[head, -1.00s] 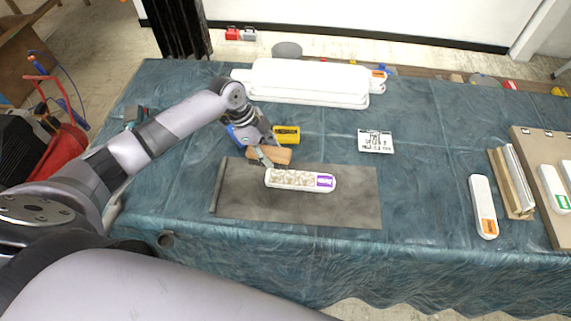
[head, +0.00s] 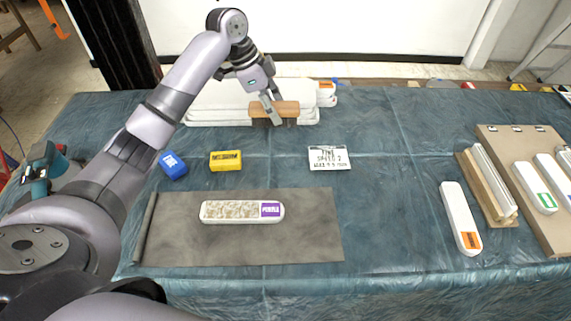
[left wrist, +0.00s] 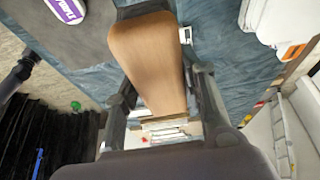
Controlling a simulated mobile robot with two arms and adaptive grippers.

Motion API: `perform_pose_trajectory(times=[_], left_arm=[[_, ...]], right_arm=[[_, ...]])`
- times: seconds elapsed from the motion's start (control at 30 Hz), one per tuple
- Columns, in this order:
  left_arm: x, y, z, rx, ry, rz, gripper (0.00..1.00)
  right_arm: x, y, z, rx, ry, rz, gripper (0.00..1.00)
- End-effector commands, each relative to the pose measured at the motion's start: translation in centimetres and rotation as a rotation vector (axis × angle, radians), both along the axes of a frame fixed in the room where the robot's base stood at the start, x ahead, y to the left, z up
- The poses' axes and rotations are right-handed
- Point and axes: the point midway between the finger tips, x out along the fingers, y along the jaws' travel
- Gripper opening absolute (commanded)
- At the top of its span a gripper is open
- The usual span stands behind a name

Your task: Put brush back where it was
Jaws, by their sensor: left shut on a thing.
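The brush (head: 288,109) has a tan wooden body. My left gripper (head: 272,112) is shut on it, in front of the stacked white panels at the back of the table. In the left wrist view the brush's wooden body (left wrist: 150,55) lies between the two fingers (left wrist: 163,105). Its bristles are not clearly visible. I cannot tell from the head view whether it touches the table. My right gripper is not in view.
A dark mat (head: 240,241) holds a white relief panel with a purple label (head: 235,212). Blue (head: 173,165) and yellow (head: 226,161) blocks lie behind it. A white sign (head: 329,158) and orange-labelled panel (head: 460,217) are to the right. The table's centre right is clear.

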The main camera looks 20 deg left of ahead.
Motion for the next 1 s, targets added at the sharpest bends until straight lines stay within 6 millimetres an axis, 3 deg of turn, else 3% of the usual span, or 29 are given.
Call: perform_pose_trajectory(times=[0.4, 1.0], left_arm=[[-0.2, 0.0, -11.0, 0.0, 0.006, 0.001, 0.15], [-0.1, 0.0, -18.0, 0.0, 0.002, -0.001, 0.15]], right_arm=[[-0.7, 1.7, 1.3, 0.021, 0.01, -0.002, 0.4], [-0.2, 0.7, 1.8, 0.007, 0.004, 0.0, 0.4]])
